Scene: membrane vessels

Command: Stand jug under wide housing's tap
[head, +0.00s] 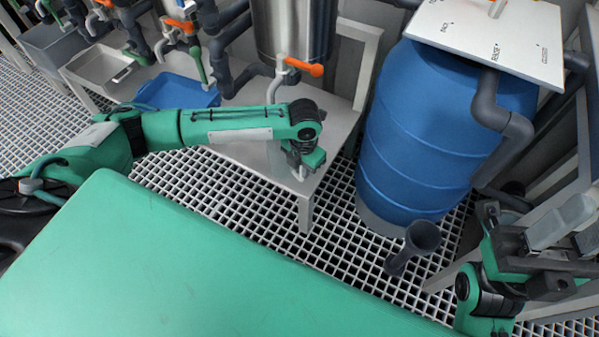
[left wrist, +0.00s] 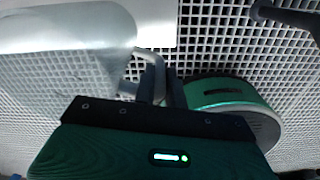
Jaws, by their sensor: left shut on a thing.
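The steel wide housing (head: 292,28) stands at the top centre of the head view. Its tap has an orange handle (head: 303,66) and a grey spout (head: 274,92) that bends down behind my left arm. My left gripper (head: 301,172) is over the front of the pale stand below that tap. In the left wrist view it is shut on a light grey handle (left wrist: 152,75), with a blurred see-through jug (left wrist: 70,75) beside it.
A dark funnel-topped pipe (head: 420,240) rises from the floor grating. A blue tray (head: 180,92) and grey tub (head: 100,66) are left.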

